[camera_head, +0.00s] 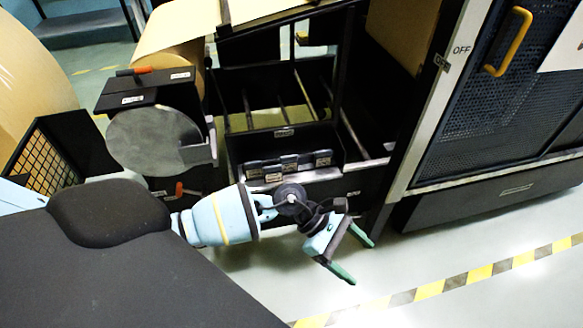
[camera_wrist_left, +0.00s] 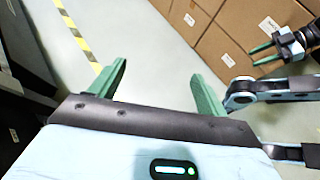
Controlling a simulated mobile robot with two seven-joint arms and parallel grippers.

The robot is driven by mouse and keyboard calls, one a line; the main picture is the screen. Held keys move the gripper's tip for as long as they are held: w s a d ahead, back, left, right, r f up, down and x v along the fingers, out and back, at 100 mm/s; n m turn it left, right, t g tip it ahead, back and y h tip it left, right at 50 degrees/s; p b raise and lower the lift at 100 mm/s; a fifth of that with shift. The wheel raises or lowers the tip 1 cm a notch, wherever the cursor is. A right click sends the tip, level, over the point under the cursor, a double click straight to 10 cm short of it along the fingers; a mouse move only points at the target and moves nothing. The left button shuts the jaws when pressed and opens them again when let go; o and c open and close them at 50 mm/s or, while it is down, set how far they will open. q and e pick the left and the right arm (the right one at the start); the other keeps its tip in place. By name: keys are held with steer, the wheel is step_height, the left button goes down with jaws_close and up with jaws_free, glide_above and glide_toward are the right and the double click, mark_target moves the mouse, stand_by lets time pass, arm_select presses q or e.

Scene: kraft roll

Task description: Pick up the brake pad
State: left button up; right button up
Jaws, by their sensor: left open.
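Several dark blocks with pale labels (camera_head: 290,165), which look like brake pads, stand in a row on a ledge at the front of the black machine frame. My left gripper (camera_head: 361,262) is open and empty, to the right of and nearer than the blocks, over the floor. In the left wrist view its two green fingers (camera_wrist_left: 160,72) are wide apart with only floor between them. My right gripper (camera_wrist_left: 256,55) shows at the right of the left wrist view, its green fingers apart and nothing between them. No pad shows in the wrist view.
A grey metal disc (camera_head: 155,140) and a brown paper roll (camera_head: 178,70) are left of the ledge. A dark mesh cabinet (camera_head: 500,110) with a yellow handle stands right. Cardboard boxes (camera_wrist_left: 235,45) line the wrist view's upper right. Floor beside the yellow-black stripe (camera_head: 440,287) is clear.

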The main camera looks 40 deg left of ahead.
arm_select(q)
steer(key=w+a+f+m+y+b, duration=0.2)
steer(key=w+a+f+m+y, duration=0.15)
steer(key=a, duration=0.25)
steer(key=m+t+y+b, duration=0.2)
steer(key=m+y+b, duration=0.4)
steer(key=y, duration=0.6)
glide_toward(289, 156)
steer(key=shift+x, duration=2.15)
steer(key=b+x, duration=0.1)
steer(key=x, duration=0.3)
steer(key=shift+f, duration=0.15)
steer(key=shift+w, duration=0.1)
